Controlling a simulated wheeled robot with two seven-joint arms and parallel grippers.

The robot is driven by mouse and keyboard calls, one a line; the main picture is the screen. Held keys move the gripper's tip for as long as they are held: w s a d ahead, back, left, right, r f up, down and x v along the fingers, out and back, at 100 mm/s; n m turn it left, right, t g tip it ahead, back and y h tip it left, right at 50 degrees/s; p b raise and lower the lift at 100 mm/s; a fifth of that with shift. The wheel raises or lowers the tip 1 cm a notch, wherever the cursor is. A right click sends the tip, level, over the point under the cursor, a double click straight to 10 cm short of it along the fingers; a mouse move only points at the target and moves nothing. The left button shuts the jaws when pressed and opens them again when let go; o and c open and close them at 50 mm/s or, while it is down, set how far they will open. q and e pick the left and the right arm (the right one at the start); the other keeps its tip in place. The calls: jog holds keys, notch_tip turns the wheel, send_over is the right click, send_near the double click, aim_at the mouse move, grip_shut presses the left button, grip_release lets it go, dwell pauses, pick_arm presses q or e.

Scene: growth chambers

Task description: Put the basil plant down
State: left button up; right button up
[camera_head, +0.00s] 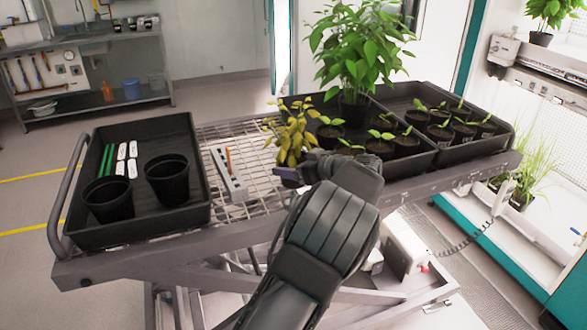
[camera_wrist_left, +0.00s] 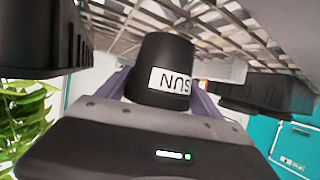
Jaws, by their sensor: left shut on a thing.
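The basil plant (camera_head: 291,135), with yellow-green leaves, stands upright at my left gripper (camera_head: 285,172) over the wire mesh of the cart, between the two trays. My gripper and arm hide its pot in the head view. In the left wrist view, which is upside down, my left gripper is shut on its black pot (camera_wrist_left: 165,62), which has a white label reading "SUN". The pot's base is close to the mesh (camera_wrist_left: 200,28); I cannot tell whether it touches. My right gripper is not in view.
A black tray (camera_head: 75,222) at the left holds two empty pots and markers. A grey slotted holder (camera_head: 229,176) lies on the mesh. At the right, black trays (camera_head: 420,158) hold several seedlings, with a tall leafy plant (camera_head: 358,50) behind. Some bare mesh (camera_head: 255,212) shows between.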

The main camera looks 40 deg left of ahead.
pick_arm(q)
jog(key=shift+f, duration=0.55)
jog(key=o, duration=1.7)
jog(key=shift+f, duration=0.2)
jog(key=shift+r, duration=0.15)
jog(key=shift+d+r, duration=0.1)
jog(key=shift+d, duration=0.1)
jog(key=b+v, duration=0.1)
jog(key=v, duration=1)
jog(key=shift+s+d+r, duration=0.15)
jog(key=shift+d, duration=0.15)
